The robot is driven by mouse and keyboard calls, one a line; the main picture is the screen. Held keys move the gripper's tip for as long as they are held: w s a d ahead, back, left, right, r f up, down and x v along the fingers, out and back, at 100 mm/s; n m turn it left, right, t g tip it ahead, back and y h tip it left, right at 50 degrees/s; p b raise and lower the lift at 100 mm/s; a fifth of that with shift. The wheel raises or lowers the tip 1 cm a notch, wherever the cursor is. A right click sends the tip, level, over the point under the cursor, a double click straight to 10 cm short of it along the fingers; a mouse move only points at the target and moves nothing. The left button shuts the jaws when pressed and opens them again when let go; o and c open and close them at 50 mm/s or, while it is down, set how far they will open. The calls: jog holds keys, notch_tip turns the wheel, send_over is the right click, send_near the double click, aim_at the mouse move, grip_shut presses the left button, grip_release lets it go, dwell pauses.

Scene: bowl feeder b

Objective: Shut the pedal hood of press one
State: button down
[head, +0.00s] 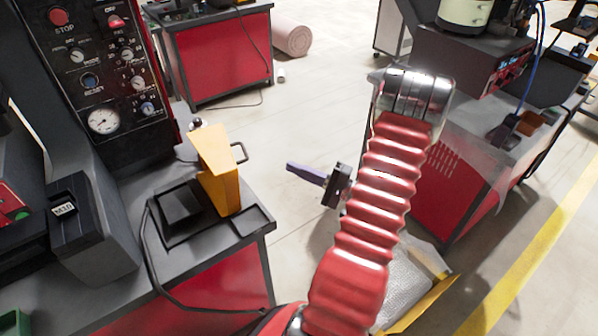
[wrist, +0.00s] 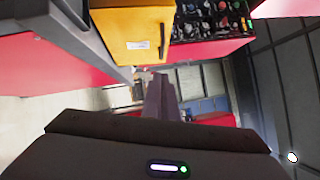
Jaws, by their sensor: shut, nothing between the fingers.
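The yellow pedal hood (head: 222,172) stands raised, steeply upright, over a black pedal base (head: 190,222) on the left bench. A dark loop handle (head: 240,152) sticks out from its right side. In the wrist view the hood (wrist: 125,22) shows at the top, with a white label and its dark handle (wrist: 162,41). My gripper (head: 290,167) is to the right of the hood, over the floor gap, with its purple fingers pointing left towards it. The fingers are shut and empty, apart from the hood and handle. They also show in the wrist view (wrist: 161,80).
A control panel (head: 105,75) with knobs and a gauge stands behind the hood at left. A black cable (head: 152,250) runs along the bench front. Another red cabinet (head: 455,175) stands right of my arm.

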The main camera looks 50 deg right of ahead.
jog(key=w+a+r, duration=0.2)
jog(key=w+a, duration=0.3)
jog(key=w, duration=0.3)
jog(key=shift+w, duration=0.3)
jog(key=shift+a+r, duration=0.15)
